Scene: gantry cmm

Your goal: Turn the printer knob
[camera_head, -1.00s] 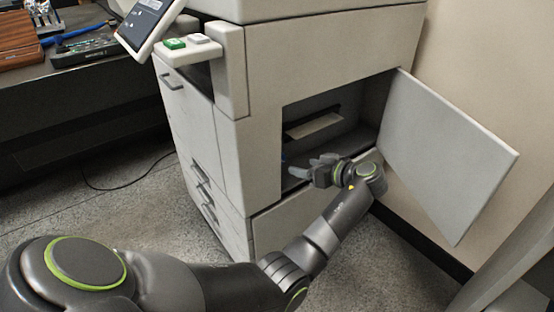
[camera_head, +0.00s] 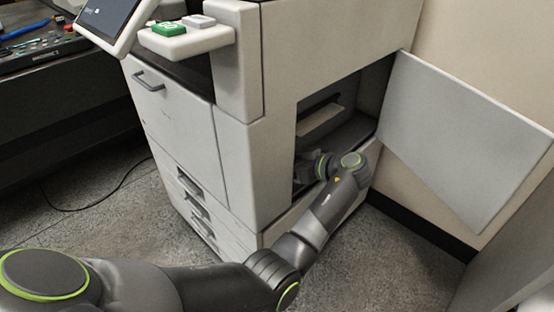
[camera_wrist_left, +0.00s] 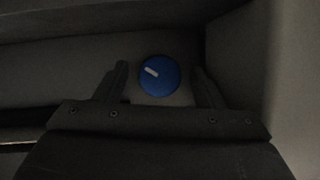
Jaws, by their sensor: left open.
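The printer knob (camera_wrist_left: 160,75) is a round blue dial with a white pointer mark tilted toward the upper left. It shows in the left wrist view on the grey inner wall of the printer. My left gripper (camera_wrist_left: 158,82) is open, with one finger on each side of the knob in that view; I cannot tell whether they touch it. In the head view my left gripper (camera_head: 309,166) is inside the printer's side compartment (camera_head: 350,135), and the knob is hidden there. My right gripper is not in view.
The open door (camera_head: 455,140) of the printer (camera_head: 330,50) stands out to the right of the compartment. A paper-coloured strip (camera_head: 320,121) lies inside. The floor (camera_head: 390,265) in front is clear.

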